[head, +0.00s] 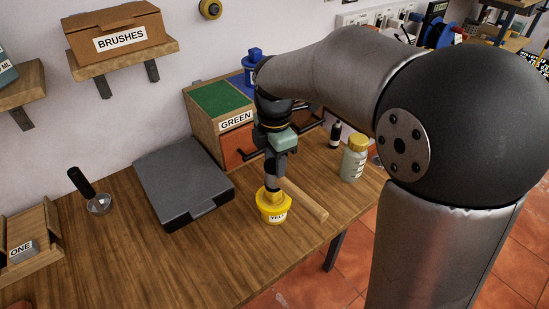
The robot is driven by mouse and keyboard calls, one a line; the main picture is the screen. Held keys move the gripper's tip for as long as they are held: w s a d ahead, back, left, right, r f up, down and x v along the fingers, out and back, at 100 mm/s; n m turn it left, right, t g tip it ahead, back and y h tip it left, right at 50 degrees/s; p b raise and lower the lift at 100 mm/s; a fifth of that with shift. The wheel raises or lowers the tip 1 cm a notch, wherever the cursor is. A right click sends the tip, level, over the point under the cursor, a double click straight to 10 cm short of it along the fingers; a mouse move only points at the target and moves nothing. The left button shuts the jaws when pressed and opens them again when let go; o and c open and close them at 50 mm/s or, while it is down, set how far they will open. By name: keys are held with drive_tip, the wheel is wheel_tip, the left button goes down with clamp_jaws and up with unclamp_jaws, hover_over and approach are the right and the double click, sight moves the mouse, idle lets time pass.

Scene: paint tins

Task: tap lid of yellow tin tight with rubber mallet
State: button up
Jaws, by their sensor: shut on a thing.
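The yellow tin (271,216) stands upright on the wooden bench near its front edge, with a label that begins "YEL". My gripper (274,175) points down directly above the tin and is shut on the rubber mallet (304,199). The mallet's pale wooden handle slopes down to the right, past the tin. Its dark head is at the fingers, over the tin's top, and partly hidden by them. The lid is largely covered by the head and fingers. I cannot tell whether the mallet touches the lid or how the lid is seated.
A closed grey case (183,180) lies left of the tin. A box labelled GREEN (217,103) stands behind. A jar with a yellow cap (355,157) and a small dark bottle (335,135) stand at right. A black-handled tool (82,184) and a wooden holder (42,242) are left.

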drive_tip(key=shift+s+f+b, duration=0.1)
drive_tip(key=shift+f+b, duration=0.3)
drive_tip(key=shift+f, duration=0.4)
idle(0.9)
drive_tip(key=shift+r+p, duration=0.85)
drive_tip(key=shift+r, duration=0.25)
